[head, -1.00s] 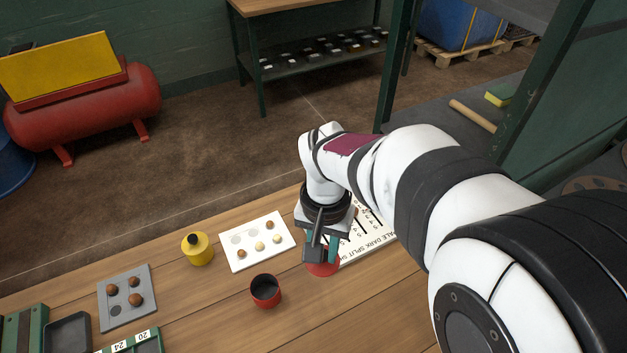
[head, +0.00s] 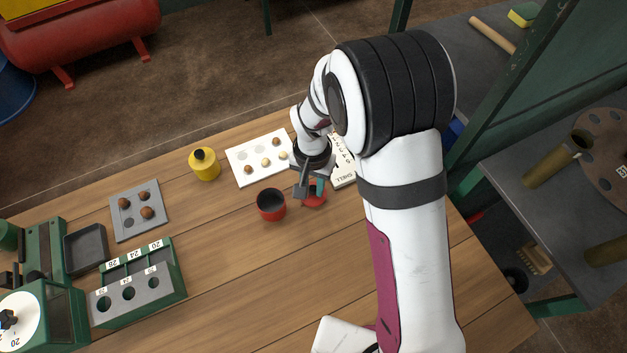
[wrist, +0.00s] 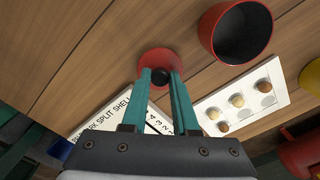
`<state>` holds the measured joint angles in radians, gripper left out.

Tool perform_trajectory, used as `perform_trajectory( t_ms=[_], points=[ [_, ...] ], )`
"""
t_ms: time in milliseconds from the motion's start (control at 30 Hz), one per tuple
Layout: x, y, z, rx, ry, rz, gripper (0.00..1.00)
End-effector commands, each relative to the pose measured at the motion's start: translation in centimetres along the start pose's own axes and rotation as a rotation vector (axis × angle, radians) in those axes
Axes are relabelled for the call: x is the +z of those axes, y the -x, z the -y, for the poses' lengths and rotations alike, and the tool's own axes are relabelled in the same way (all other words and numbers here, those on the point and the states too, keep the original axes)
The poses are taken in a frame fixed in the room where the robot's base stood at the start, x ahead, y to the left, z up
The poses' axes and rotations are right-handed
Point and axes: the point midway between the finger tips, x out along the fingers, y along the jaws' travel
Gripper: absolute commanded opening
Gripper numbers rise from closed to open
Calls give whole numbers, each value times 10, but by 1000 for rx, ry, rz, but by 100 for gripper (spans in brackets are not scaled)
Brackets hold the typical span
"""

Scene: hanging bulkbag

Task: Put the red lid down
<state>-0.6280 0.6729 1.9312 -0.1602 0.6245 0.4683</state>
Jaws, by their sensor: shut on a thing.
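The red lid (head: 316,202) is a small disc with a black knob, low over the wooden table just right of the open red pot (head: 271,204). My gripper (head: 308,190) points down with its fingers shut on the lid's knob. In the wrist view the lid (wrist: 158,58) shows beyond the green fingertips (wrist: 161,84), with the knob between them. The pot (wrist: 236,34) is apart from the lid and has a dark inside. I cannot tell whether the lid touches the table.
A white tray (head: 240,167) with several brown and cream balls and a printed white card (head: 343,172) lie close behind. A yellow container (head: 204,164) stands left. A green holder with numbered holes (head: 170,278) is front left. The table's middle front is clear.

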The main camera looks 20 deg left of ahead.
Motion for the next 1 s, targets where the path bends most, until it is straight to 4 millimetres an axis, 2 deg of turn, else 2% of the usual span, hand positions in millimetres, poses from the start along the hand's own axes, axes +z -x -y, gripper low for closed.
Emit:
perform_trajectory(
  t_ms=[367, 400, 533, 833, 933, 1000],
  points=[
    [0, -7, 0, 0, -1, 0, 0],
    [0, -7, 0, -1, -1, -1, 33],
    [0, -7, 0, -1, -1, -1, 56],
    [0, -5, 0, -1, 0, -1, 57],
    [-1, 10, 0, -3, 0, -4, 57],
    [-1, 30, 1, -5, -1, -6, 57]
  ],
)
